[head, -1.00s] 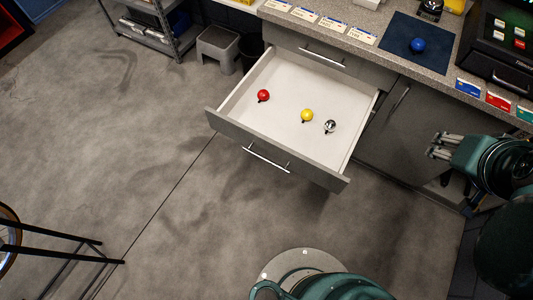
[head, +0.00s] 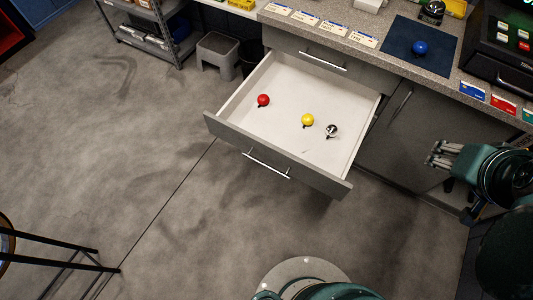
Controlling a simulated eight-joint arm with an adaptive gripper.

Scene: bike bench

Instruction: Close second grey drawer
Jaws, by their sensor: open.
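The second grey drawer (head: 275,158) is pulled far out from the bench cabinet, below a shut top drawer (head: 322,60). It has a silver bar handle (head: 266,164) on its front. Inside lie a red ball-shaped thing (head: 263,100), a yellow one (head: 307,120) and a shiny silver one (head: 331,130), each with a small dark part. My gripper (head: 433,156) is at the right, in front of the cabinet door. It is open and empty, pointing left, clear of the drawer.
The counter above holds cards (head: 333,29), a blue mat (head: 398,47) with a blue ball (head: 420,47), and a dark register (head: 500,45). A grey step stool (head: 217,52) and shelf stand behind left. The floor (head: 130,150) before the drawer is clear; a black frame stands lower left.

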